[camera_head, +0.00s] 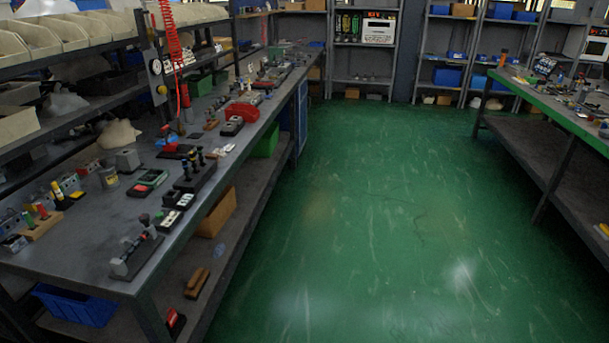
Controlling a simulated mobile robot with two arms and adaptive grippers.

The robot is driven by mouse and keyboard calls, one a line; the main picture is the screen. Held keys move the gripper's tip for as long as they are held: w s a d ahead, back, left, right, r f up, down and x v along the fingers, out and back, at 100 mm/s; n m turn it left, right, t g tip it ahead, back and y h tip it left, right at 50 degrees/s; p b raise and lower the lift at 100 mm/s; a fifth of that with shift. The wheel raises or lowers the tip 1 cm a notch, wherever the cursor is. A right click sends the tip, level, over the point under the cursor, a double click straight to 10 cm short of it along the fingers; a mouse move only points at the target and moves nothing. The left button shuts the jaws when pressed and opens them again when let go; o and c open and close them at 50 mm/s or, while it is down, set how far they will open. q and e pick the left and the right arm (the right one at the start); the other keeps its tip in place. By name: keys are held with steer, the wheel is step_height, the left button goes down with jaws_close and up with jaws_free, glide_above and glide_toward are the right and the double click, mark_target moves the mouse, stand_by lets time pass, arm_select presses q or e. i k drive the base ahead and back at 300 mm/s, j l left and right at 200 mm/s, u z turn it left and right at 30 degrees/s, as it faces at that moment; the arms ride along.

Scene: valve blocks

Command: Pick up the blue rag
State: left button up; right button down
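No blue rag can be made out for certain in the head view. A small flat blue patch (316,44) lies at the far end of the left workbench (85,240); it is too small to tell whether it is cloth. Another small blue bit (160,142) lies beside red parts midway along the bench. Neither of my grippers is in view.
The left bench carries several valve blocks, a red part (241,112) and a black block (195,180). A blue bin (75,304) sits underneath. A green-edged bench (560,115) stands right, shelves (362,50) at the back. The green floor (400,220) between is clear.

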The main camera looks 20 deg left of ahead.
mark_target(219, 249)
steer(key=i+u, duration=0.15)
steer(key=i, duration=0.55)
steer(key=i+u, duration=0.15)
steer(key=i, duration=0.55)
steer(key=i+l+u, duration=0.1)
steer(key=i, duration=0.55)
steer(key=i+u, duration=0.4)
steer(key=i+l+u, duration=0.15)
steer(key=u, duration=0.3)
steer(key=i+l+u, duration=0.6)
steer(key=u, duration=0.2)
steer(key=i+l, duration=0.05)
steer(key=i, duration=0.05)
